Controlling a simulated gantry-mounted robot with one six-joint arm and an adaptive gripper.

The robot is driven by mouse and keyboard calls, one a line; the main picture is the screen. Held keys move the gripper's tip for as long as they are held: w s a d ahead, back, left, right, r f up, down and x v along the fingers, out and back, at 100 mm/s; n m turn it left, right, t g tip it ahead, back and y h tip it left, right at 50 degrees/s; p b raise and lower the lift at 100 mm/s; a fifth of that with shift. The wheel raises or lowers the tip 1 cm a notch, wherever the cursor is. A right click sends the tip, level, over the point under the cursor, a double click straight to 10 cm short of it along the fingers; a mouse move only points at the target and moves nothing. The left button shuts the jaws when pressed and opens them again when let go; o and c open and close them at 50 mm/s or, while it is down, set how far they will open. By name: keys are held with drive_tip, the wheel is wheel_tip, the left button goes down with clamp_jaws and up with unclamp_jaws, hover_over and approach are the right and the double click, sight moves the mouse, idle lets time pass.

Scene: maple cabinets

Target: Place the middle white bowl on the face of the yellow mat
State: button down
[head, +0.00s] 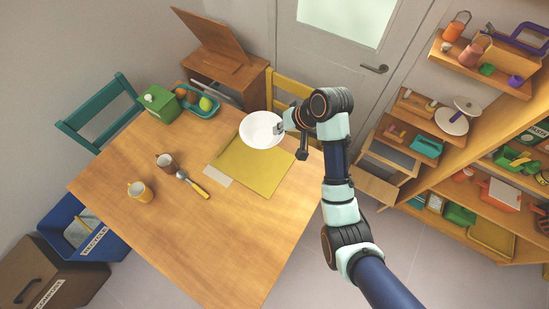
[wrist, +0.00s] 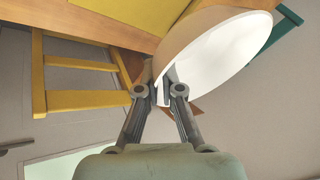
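The white bowl (head: 262,130) is at the far side of the table, over or on the far edge of the yellow mat (head: 255,172). In the wrist view the bowl (wrist: 222,48) looks large, with its rim running between my fingers. In the wrist view one finger of my gripper (wrist: 165,88) is on each side of that wall. The mat also shows in the wrist view (wrist: 135,10). I cannot tell whether the bowl's base touches the mat.
A grey card (head: 218,175) lies beside the mat's left corner. A fruit tray (head: 198,101) and green box (head: 160,103) are behind. The front table is clear.

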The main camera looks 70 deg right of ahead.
drive_tip(key=shift+w+f, duration=0.1)
drive_tip(key=shift+f, duration=0.1)
wheel_tip(320, 180, down, 20)
drive_tip(key=shift+r+b, duration=0.25)
drive_tip(key=shift+b, duration=0.7)
drive_tip(key=shift+f, duration=0.1)
drive_tip(key=c, duration=1.3)
unclamp_jaws()
drive_tip(key=shift+a+r, duration=0.1)
drive_tip(key=shift+r, duration=0.2)
drive_tip(key=p+v, duration=0.1)
drive_tip(key=v, duration=1)
drive_tip(key=shift+s+r+p, duration=0.15)
drive_tip(key=shift+s+p, duration=0.1)
drive_tip(key=shift+p, duration=0.15)
